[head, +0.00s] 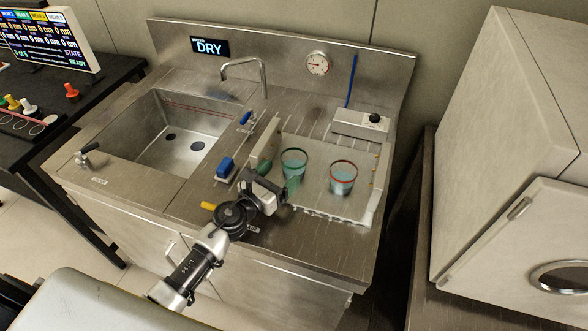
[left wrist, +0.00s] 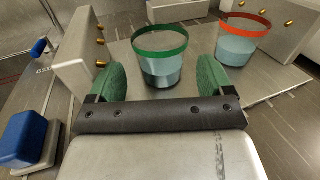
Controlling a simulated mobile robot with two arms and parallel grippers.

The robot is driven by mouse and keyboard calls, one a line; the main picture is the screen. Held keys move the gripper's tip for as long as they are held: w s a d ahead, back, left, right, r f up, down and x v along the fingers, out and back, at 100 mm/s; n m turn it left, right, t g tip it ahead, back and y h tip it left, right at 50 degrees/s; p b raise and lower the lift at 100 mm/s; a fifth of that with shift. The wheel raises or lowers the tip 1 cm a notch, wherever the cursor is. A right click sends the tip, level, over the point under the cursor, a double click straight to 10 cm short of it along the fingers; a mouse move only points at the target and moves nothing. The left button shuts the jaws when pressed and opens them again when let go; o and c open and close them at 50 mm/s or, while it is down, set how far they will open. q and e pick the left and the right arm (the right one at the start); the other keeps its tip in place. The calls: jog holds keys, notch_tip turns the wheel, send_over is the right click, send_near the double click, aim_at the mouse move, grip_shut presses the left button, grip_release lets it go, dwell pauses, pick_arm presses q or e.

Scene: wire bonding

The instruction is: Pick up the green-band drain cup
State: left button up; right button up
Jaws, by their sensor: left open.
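The green-band drain cup (head: 293,164) stands upright in the shallow tray on the steel counter. It is clear with teal liquid and a green rim band. In the left wrist view the green-band cup (left wrist: 160,54) is straight ahead, beyond the gap between the fingertips. My left gripper (head: 279,174) is open, with green pads, at the tray's near left side. In the left wrist view the left gripper's pads (left wrist: 158,78) sit apart, one to each side of the cup's near side; contact is not visible. My right gripper is not in view.
A red-band cup (head: 343,177) stands to the right in the same tray (head: 335,210). The tray has raised walls with brass studs. A blue block (head: 225,167) lies left of the tray. A sink (head: 180,135) is farther left, and a grey box (head: 361,123) behind.

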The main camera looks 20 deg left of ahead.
aim_at(293, 161)
pick_arm(q)
jog(key=x, duration=0.6)
jog(key=shift+w, duration=0.1)
jog(key=shift+c, duration=0.3)
jog(key=c, duration=0.6)
jog(key=shift+r, duration=0.15)
